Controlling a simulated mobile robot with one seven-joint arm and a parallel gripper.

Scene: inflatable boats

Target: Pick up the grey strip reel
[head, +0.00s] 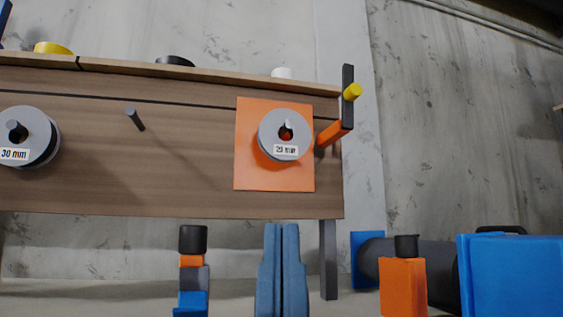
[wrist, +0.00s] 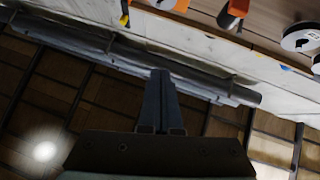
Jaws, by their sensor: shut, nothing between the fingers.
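Two grey reels show in the head view. One, labelled "30 mm" (head: 42,126), is at the far left of the wooden surface. The other, with a label that seems to read "25 mm" (head: 299,126), is over an orange square (head: 246,175) at the right. In the wrist view, part of a pale reel (wrist: 300,42) shows at the upper right edge. My gripper (head: 282,228) is at the bottom middle of the head view, apart from both reels. Its fingers are together and empty; they also show in the wrist view (wrist: 158,75).
A short grey peg (head: 134,119) stands bare between the reels. An orange and black item with a yellow end (head: 348,105) is at the surface's right edge, near the right reel. Yellow, black and white items line the far edge. A long grey tube (wrist: 190,75) crosses the wrist view.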

